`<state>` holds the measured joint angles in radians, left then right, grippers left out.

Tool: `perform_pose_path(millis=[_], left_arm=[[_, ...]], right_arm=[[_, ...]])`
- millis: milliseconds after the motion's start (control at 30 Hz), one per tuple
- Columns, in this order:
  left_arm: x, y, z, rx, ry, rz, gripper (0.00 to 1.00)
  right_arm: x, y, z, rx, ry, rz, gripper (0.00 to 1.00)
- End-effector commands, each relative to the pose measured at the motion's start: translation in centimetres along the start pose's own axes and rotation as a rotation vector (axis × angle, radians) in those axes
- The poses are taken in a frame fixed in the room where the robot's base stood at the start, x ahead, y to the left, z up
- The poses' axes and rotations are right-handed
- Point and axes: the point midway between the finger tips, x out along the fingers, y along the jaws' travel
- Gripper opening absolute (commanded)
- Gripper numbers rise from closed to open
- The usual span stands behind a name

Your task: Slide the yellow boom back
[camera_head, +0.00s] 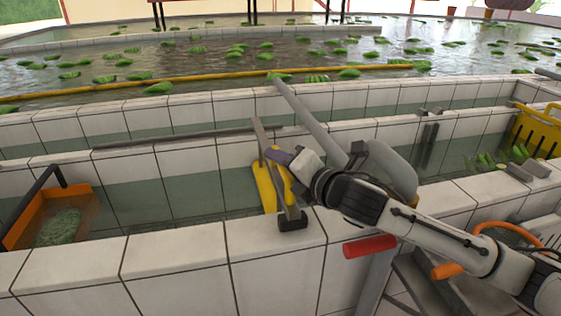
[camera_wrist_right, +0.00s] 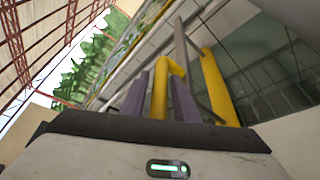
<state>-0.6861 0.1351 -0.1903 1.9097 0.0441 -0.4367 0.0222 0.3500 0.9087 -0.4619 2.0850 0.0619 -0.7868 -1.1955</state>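A long thin yellow boom (camera_head: 210,78) lies across the water of the far pool, from the left edge to the right of centre. Nearer, a yellow upright board (camera_head: 264,188) with a yellow handle (camera_head: 287,186) stands at the near channel's wall. My right gripper (camera_head: 279,156) is at this handle. In the right wrist view its purple fingers (camera_wrist_right: 158,98) stand on both sides of the yellow handle (camera_wrist_right: 160,88), closed on it; the yellow board (camera_wrist_right: 217,86) is to the right, outside the fingers. My left gripper is not in view.
An orange bin (camera_head: 20,217) with green stuff is at left. A yellow crate (camera_head: 538,130) with green stems is at right. White tiled walls (camera_head: 180,255) edge the channels. A grey rail (camera_head: 310,122) runs behind my right arm. A red cylinder (camera_head: 369,246) is below it.

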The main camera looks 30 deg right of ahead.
Motion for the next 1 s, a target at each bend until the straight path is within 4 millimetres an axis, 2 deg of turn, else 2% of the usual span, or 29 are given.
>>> perform_pose_path(millis=[33, 133, 167, 367, 700, 1000], left_arm=[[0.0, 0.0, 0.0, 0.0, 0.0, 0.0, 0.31], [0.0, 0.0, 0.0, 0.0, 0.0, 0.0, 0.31], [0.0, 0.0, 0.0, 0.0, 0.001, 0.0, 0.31], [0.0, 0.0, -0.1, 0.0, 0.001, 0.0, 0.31], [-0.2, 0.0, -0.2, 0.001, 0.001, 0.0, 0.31], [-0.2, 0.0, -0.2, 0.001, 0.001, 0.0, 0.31]], right_arm=[[0.0, 0.0, 0.0, 0.0, 0.0, 0.0, 0.19], [0.0, 0.0, 0.0, 0.0, 0.0, 0.0, 0.02], [0.0, 0.0, 0.0, 0.0, 0.0, 0.0, 0.0], [-0.1, -0.2, 0.2, 0.0, -0.001, -0.002, 0.0], [-1.4, -2.6, 3.4, -0.003, -0.003, -0.006, 0.0], [-1.4, -2.7, 3.7, -0.003, -0.004, -0.005, 0.0]])
